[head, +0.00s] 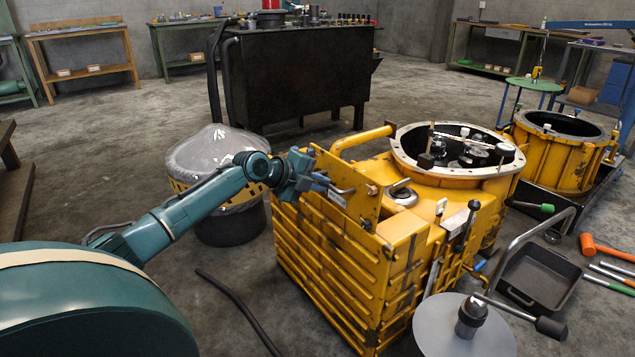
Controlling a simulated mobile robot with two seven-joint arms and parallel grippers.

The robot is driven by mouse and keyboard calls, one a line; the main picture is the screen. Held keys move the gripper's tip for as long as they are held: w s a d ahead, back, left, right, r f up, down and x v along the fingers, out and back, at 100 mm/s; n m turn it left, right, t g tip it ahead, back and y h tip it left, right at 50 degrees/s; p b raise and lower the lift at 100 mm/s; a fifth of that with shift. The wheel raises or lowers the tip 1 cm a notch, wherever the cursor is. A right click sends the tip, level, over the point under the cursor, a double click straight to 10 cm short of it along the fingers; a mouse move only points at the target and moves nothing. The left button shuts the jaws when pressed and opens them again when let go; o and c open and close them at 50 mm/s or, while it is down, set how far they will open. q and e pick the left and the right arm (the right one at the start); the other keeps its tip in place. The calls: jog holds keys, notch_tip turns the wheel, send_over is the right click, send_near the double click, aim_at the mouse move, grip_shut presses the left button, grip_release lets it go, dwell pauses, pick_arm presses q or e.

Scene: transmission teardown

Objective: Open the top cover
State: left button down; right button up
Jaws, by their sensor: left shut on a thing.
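The yellow transmission housing (335,265) stands on the floor at the centre. A yellow plate (358,196), which looks like the top cover, stands steeply raised on the housing's left part, with a small metal handle (343,190) and a pale label on its left face. My left gripper (324,184) is at that handle, shut on it; its fingertips are small and partly hidden. Right of the plate, a round cap (401,191) shows on the housing top. The hinge is not clear. My right gripper is out of view.
A round opening with a bolted flange (402,150) lies behind the plate. A grey disc (462,335) and a bent lever stand in front at right. A black tray (540,275) and an orange hammer (603,248) lie right. A plastic-covered drum (230,222) stands left.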

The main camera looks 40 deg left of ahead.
pick_arm(q)
jog(key=shift+s+f+g, duration=0.15)
jog(key=shift+f, duration=0.5)
jog(key=shift+s+f+g, duration=0.15)
jog(key=shift+f, duration=0.5)
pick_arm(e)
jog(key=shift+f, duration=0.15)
pick_arm(q)
jog(key=c, duration=1.9)
grip_release()
jog(key=shift+d, duration=0.1)
jog(key=shift+o, duration=0.7)
jog(key=shift+w+f, duration=0.15)
jog(key=shift+f, duration=0.1)
jog(key=shift+o, duration=1.4)
jog(key=shift+r, duration=0.25)
jog(key=shift+w+r, duration=0.1)
jog(key=shift+r, duration=0.05)
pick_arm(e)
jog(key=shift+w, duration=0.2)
pick_arm(q)
jog(key=shift+r, duration=0.15)
